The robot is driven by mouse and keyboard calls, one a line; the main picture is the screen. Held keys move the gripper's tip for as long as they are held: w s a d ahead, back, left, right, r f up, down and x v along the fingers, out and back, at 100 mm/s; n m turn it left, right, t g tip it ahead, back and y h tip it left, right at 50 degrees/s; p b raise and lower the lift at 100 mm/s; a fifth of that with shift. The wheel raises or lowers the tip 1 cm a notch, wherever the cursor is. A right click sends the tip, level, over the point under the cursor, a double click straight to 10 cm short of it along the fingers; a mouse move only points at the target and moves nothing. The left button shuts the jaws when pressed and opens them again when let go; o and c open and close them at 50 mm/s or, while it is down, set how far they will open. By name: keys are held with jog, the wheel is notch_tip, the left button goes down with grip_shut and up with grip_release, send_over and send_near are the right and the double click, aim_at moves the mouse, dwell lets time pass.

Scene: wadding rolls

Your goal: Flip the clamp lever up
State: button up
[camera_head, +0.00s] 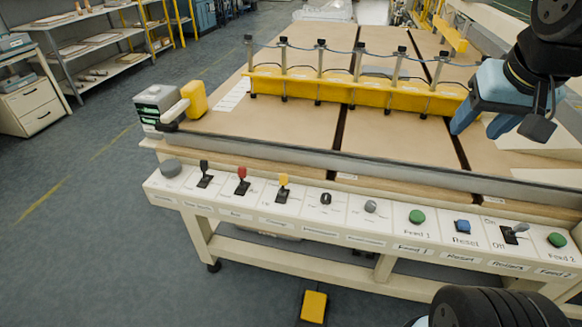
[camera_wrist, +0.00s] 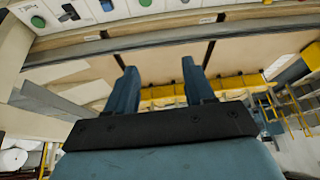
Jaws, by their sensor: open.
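The front panel (camera_head: 335,209) carries three small levers: a black-tipped lever (camera_head: 204,173), a red-tipped lever (camera_head: 242,181) and a yellow-tipped lever (camera_head: 282,187). The labels under them are too small to read surely, so I cannot tell which is the clamp lever. A grey-tipped lever (camera_head: 515,231) stands at the On/Off plate on the right. My gripper (camera_head: 482,124) is at the upper right, above the table and well away from the three levers. In the wrist view, my gripper (camera_wrist: 160,68) has its two blue fingers apart with nothing between them.
Green buttons (camera_head: 416,217), a blue button (camera_head: 463,226) and knobs share the panel. A yellow bar (camera_head: 350,91) with several upright posts crosses the brown table (camera_head: 230,132). A yellow-topped block (camera_head: 194,99) stands at the table's left end. Space above the panel looks clear.

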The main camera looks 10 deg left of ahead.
jog(key=w+a+f+g, duration=0.3)
jog(key=w+a+f, duration=0.1)
jog(key=w+a, duration=0.7)
jog(key=w+a+f+g, duration=0.45)
jog(key=w+a, duration=0.35)
jog(key=a, duration=0.4)
jog(key=g, duration=0.2)
send_near(284, 175)
jog(key=shift+m, duration=0.4)
jog(key=x, duration=1)
jog(key=shift+a+f, duration=0.1)
jog(key=shift+f, duration=0.1)
